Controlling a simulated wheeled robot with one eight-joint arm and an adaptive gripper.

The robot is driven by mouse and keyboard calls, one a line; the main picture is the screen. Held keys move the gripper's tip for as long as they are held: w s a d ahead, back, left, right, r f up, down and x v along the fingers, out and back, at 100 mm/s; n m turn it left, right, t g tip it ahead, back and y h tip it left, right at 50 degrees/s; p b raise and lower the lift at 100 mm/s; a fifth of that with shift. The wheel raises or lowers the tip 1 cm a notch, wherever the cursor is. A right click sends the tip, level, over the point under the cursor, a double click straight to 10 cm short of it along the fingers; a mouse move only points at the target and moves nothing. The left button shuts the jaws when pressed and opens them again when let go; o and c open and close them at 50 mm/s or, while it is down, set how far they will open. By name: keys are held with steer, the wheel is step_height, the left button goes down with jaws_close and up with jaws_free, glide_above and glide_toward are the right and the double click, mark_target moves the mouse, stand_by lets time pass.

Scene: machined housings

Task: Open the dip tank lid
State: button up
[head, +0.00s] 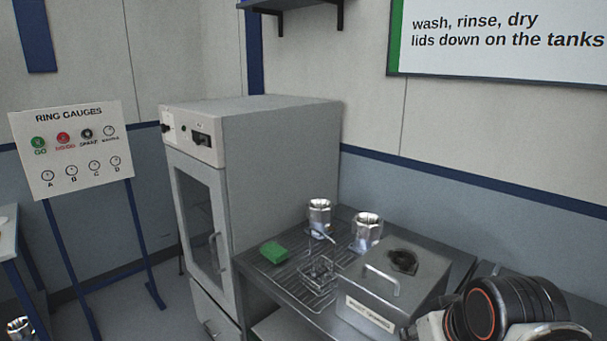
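A grey metal tank (358,314) with a label on its front stands on the steel bench at the lower right. Its lid (421,278) appears down over the top, with a bar handle (381,279) on the left part. A dark round fitting (403,261) sits toward the back of the lid. Part of my arm covers the lower right corner of the picture, beside the tank. My gripper's fingers do not show.
A tall grey cabinet (285,150) stands left of the bench. A gauge board (75,150) stands farther left.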

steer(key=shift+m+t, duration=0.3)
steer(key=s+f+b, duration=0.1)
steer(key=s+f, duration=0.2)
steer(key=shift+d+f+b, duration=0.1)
steer(key=shift+b, duration=0.25)
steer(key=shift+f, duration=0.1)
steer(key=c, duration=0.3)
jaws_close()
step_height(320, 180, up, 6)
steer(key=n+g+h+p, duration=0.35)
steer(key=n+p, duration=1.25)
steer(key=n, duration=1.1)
glide_above(375, 290)
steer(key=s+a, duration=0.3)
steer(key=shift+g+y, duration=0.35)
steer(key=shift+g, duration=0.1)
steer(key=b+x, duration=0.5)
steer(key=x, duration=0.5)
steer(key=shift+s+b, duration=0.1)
steer(key=shift+b, duration=0.25)
